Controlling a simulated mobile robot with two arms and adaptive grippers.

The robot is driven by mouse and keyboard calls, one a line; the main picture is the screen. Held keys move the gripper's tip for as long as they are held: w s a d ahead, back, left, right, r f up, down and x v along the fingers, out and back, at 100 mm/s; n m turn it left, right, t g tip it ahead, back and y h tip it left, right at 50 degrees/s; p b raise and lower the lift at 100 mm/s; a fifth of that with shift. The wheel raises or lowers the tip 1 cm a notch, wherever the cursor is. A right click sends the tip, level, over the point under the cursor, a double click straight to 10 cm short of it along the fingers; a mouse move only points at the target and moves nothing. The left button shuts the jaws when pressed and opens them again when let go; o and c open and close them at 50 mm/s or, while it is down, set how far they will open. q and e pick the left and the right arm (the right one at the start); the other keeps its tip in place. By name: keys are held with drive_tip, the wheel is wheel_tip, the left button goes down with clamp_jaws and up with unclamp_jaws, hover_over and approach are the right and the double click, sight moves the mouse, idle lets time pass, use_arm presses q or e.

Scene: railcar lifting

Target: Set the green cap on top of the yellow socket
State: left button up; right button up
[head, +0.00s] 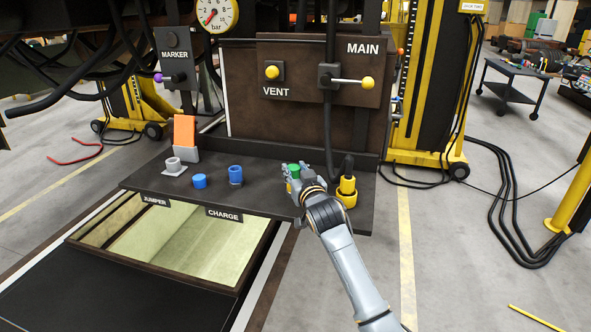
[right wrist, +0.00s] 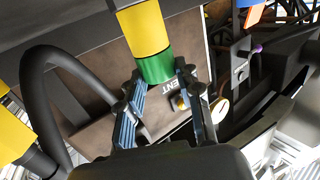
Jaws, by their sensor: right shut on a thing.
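The green cap (head: 293,169) is at the right part of the dark shelf, partly hidden by my right gripper (head: 297,178). In the right wrist view, the green cap (right wrist: 157,67) lies between the fingertips of my right gripper (right wrist: 160,76), which is shut on it. The yellow socket (right wrist: 143,32) meets the end of the cap there, in line with it and with no visible gap. In the head view only a bit of the yellow socket (head: 289,187) shows beneath the gripper. My left gripper is in neither view.
A yellow plug (head: 347,186) with a black cable stands just right of my right gripper. To its left on the shelf (head: 262,199) are a blue socket (head: 235,174), a blue cap (head: 199,181) and a grey socket (head: 174,166). A panel with levers rises behind.

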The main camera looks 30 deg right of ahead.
drive_tip(key=o, duration=0.8)
drive_tip(key=shift+f, duration=0.1)
drive_tip(key=shift+r, duration=0.2)
drive_tip(key=v, duration=0.4)
drive_tip(key=b+v, duration=0.1)
drive_tip(key=v, duration=0.7)
drive_tip(key=shift+r+b, duration=0.25)
drive_tip(key=shift+b, duration=0.1)
